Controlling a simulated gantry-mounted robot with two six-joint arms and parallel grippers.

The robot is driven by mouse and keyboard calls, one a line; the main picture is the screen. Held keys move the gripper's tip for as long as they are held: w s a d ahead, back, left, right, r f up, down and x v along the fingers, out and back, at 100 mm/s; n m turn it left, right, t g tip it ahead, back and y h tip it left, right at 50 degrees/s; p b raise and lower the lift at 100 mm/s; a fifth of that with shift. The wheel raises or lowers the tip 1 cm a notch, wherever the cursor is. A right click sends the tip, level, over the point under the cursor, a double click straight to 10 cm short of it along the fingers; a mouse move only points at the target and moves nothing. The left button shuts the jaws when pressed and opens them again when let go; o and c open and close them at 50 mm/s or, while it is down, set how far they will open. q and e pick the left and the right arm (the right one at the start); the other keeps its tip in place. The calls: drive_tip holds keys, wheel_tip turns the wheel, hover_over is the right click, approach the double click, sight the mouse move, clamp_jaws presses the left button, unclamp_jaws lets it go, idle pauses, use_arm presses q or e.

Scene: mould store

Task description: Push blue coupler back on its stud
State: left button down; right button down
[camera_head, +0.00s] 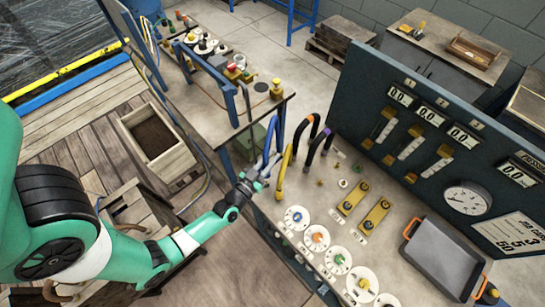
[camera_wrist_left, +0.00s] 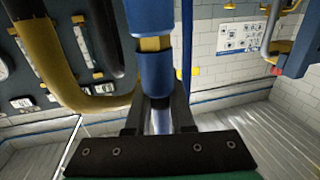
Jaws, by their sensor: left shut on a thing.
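My left gripper (camera_head: 258,179) reaches in from the left to the panel's near left edge, where a blue hose (camera_head: 270,137) arches down. In the left wrist view my left gripper (camera_wrist_left: 160,112) has its two dark fingers closed around the lower end of a blue coupler (camera_wrist_left: 156,74). A yellow band shows on it above the fingers. In the head view the coupler is mostly hidden by the gripper. The stud cannot be made out, so I cannot tell how the coupler sits on it. My right gripper is not in view.
Several round dials line the panel's front, and a grey tray (camera_head: 441,261) lies at right. A planter-like wooden box (camera_head: 187,161) stands left.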

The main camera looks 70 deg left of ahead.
use_arm(q)
wheel_tip(320, 180, down, 5)
drive_tip(key=b, duration=0.4)
drive_tip(key=shift+s+d, duration=0.1)
idle(0.5)
drive_tip(key=shift+f+b, duration=0.45)
idle(0.7)
drive_tip(key=shift+f+b, duration=0.35)
drive_tip(key=shift+f+b, duration=0.6)
drive_tip(key=shift+f, duration=0.15)
idle(1.6)
drive_tip(key=c, duration=0.7)
unclamp_jaws()
